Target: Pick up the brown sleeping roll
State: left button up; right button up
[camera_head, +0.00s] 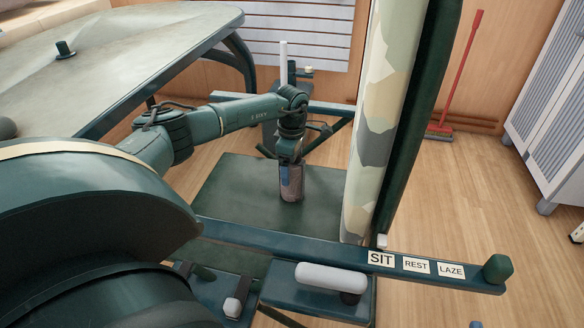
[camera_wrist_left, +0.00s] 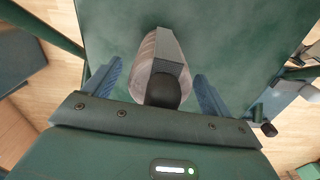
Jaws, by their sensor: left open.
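A brownish upright cylinder (camera_head: 291,188), which looks like the sleeping roll, stands on a dark green flat platform (camera_head: 235,190). In the left wrist view, the roll (camera_wrist_left: 147,50) is pale brown, with a grey strip along it and a dark round knob at the near end. My left gripper (camera_head: 289,168) is above it, pointing down. In the left wrist view, the left gripper's (camera_wrist_left: 158,72) blue fingers are apart, one on each side of the roll, with visible gaps. The roll's underside is hidden. My right gripper does not show.
A tall camouflage-patterned panel (camera_head: 385,110) stands right of the platform. A bar with SIT, REST and LAZE labels (camera_head: 415,265) crosses in front. A green table (camera_head: 120,60) is at the back left. A red broom (camera_head: 458,80) leans at the wall near a cabinet (camera_head: 555,110).

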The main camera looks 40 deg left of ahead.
pick_arm(q)
jog(key=c, duration=0.5)
jog(key=shift+r, duration=0.1)
jog(key=c, duration=0.8)
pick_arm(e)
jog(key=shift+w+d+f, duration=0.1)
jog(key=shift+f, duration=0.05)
pick_arm(q)
jog(key=shift+o, duration=0.2)
jog(key=shift+r, duration=0.4)
notch_tip(320, 180, up, 5)
jog(key=shift+f+p, duration=0.1)
jog(key=shift+p, duration=1.05)
notch_tip(320, 180, up, 4)
jog(key=shift+f+p, duration=0.1)
jog(key=shift+p, duration=0.45)
jog(key=shift+r, duration=0.3)
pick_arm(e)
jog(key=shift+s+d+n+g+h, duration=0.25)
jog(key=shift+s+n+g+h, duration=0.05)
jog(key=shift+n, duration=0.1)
